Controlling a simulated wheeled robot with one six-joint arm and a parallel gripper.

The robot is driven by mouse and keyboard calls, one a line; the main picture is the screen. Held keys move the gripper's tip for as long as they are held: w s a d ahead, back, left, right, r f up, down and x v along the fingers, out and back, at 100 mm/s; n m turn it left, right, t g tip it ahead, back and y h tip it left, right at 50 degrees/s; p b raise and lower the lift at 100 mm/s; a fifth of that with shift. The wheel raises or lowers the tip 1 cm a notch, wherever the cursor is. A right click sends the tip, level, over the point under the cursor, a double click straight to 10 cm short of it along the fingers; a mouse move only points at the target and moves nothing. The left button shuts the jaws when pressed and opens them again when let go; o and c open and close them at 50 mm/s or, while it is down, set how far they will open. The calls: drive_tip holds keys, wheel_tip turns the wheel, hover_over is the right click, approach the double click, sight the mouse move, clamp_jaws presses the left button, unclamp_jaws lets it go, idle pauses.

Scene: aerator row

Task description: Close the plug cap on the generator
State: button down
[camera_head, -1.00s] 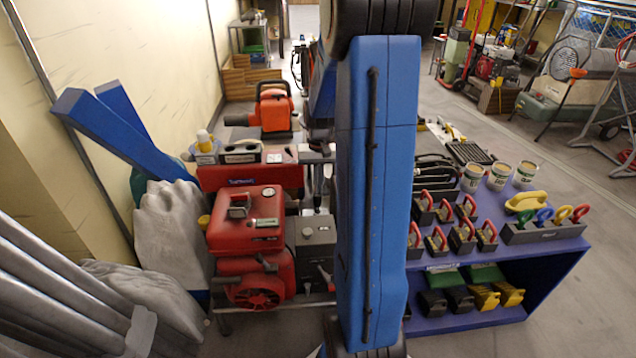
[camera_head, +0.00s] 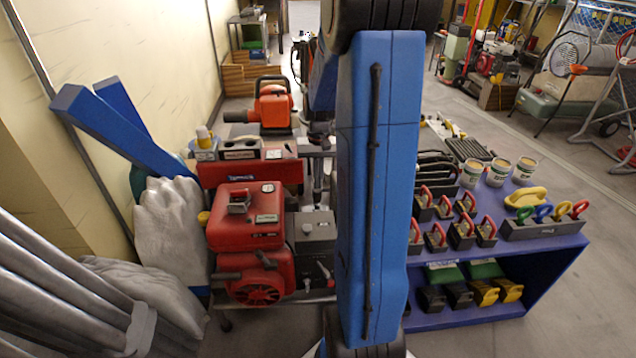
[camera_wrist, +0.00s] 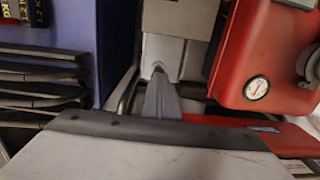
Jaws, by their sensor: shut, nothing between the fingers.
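The red generator (camera_head: 243,222) stands on a rack left of my blue arm, with a grey box (camera_head: 313,238) at its right side. In the wrist view the generator's red body (camera_wrist: 275,50) with a round gauge (camera_wrist: 256,88) is at upper right, and the grey box (camera_wrist: 180,28) is at top centre. I cannot clearly make out the plug cap. My gripper (camera_wrist: 158,72) is shut and empty, its narrow grey fingers pointing at the near edge of the grey box; I cannot tell if they touch it. In the head view my gripper is hidden behind my arm.
An orange machine (camera_head: 272,106) sits behind the generator. Open floor (camera_head: 590,325) lies at lower right.

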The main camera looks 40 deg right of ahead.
wheel_tip(320, 180, up, 14)
drive_tip(key=s, duration=0.1)
drive_tip(key=shift+s+a+f, duration=0.2)
drive_tip(key=shift+s+a, duration=0.1)
drive_tip(key=shift+a, duration=0.1)
